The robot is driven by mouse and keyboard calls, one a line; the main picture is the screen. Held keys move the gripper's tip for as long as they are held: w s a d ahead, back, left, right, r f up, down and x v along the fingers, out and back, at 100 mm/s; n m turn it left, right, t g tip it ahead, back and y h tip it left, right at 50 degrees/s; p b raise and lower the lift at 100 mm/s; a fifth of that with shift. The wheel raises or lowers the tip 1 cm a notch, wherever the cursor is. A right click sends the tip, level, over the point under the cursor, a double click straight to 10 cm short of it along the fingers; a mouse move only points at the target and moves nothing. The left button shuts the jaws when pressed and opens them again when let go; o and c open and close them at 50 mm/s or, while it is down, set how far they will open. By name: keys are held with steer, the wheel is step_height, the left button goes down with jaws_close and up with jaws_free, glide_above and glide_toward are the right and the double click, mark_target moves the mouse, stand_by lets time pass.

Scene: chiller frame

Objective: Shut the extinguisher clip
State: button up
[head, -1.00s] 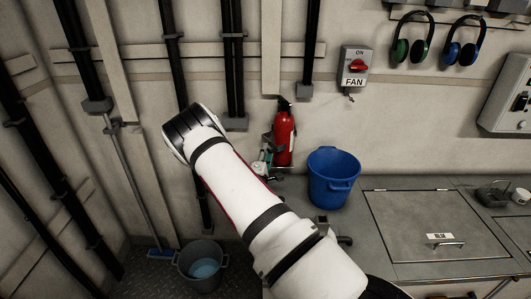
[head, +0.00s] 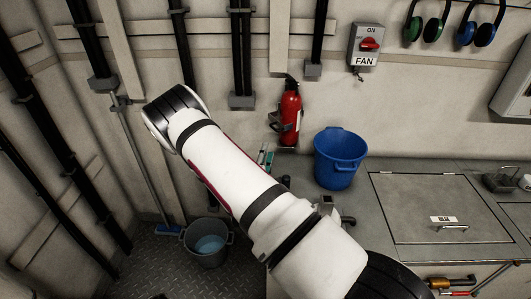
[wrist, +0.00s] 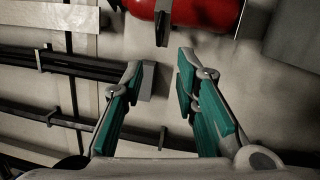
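The red fire extinguisher (head: 291,112) hangs upright on the back wall, left of the blue bucket. Its dark clip (head: 277,127) sticks out on the extinguisher's left side in the head view. In the wrist view the red body (wrist: 200,10) crosses the top edge, with a dark clip part (wrist: 163,24) in front of it. My gripper (wrist: 163,82) has teal fingers, spread apart with nothing between them. The clip part lies beyond the fingertips, apart from them. In the head view my gripper (head: 265,157) is small, below and left of the extinguisher, partly hidden by my arm.
A blue bucket (head: 340,160) stands on the grey counter (head: 385,240) right of the extinguisher. A fan switch (head: 366,45) is on the wall above. Dark pipes run down the wall at left. A grey bucket (head: 208,243) stands on the floor.

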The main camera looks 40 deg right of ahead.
steer(key=shift+w, duration=0.15)
steer(key=c, duration=0.4)
steer(key=w+r+m+g+h+b, duration=0.1)
steer(key=w+m+h+b, duration=0.1)
steer(key=w, duration=0.1)
steer(key=w+r+m+g+h+b, duration=0.1)
steer(key=w+m+h+b, duration=0.1)
steer(key=w+m+b, duration=0.1)
steer(key=w+d+r+m+g+h+b, duration=0.1)
steer(key=w+m+h+b, duration=0.1)
steer(key=w+b, duration=0.1)
steer(key=shift+w+m, duration=0.3)
steer(key=shift+m, duration=0.1)
jaws_close()
steer(key=m+g+y+b, duration=0.4)
steer(key=m+g+b, duration=1.3)
steer(key=m+b, duration=0.6)
glide_toward(276, 122)
steer(key=shift+m, duration=0.8)
steer(key=s+d, duration=0.2)
steer(key=d, duration=0.1)
steer(key=shift+s+d+f+b, duration=0.2)
steer(key=shift+s+b, duration=0.05)
steer(key=shift+b, duration=0.05)
